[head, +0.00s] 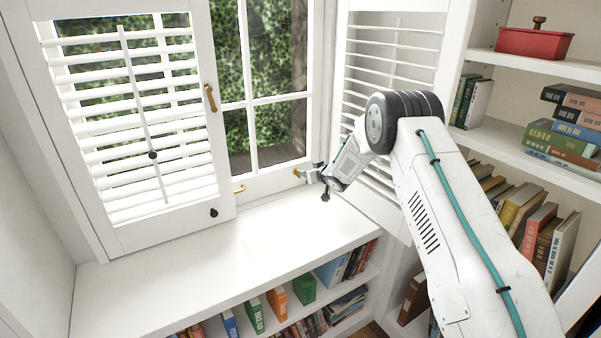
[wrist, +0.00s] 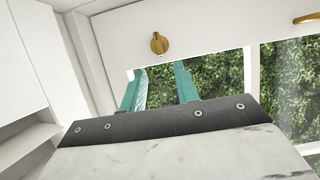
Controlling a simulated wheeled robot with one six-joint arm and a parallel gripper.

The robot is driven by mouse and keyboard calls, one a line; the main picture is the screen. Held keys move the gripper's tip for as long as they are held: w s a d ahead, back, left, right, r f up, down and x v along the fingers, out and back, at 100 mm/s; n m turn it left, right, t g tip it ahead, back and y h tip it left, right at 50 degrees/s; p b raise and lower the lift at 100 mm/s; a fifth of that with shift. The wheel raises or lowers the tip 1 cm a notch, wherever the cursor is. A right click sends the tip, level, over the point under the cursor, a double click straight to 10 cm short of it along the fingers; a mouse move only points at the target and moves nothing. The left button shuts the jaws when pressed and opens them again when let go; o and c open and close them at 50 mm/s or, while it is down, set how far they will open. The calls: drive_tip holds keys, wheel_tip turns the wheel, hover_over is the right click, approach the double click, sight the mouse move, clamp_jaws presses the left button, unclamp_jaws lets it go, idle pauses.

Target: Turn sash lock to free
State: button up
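The sash lock is a small brass turn piece on the white bottom rail of the window. It shows in the wrist view (wrist: 159,43) just beyond my fingertips, with its grip roughly upright in the picture. In the head view the lock (head: 297,172) is a small brass spot right beside my fingertips. My gripper (head: 313,173) reaches it from the right. In the wrist view my gripper's two teal fingers (wrist: 160,70) are apart with nothing between them. The lock lies past their tips, and I see no contact.
A brass pull (head: 239,189) sits left on the same rail. The left louvred shutter (head: 140,110) stands in front of the window, and the right shutter (head: 392,85) is behind my arm. The white sill (head: 215,265) below is clear. Bookshelves (head: 535,65) stand at right.

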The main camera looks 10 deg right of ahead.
sight(298, 173)
drive_tip(key=x, duration=0.7)
drive_tip(key=shift+w+f, duration=0.1)
clamp_jaws()
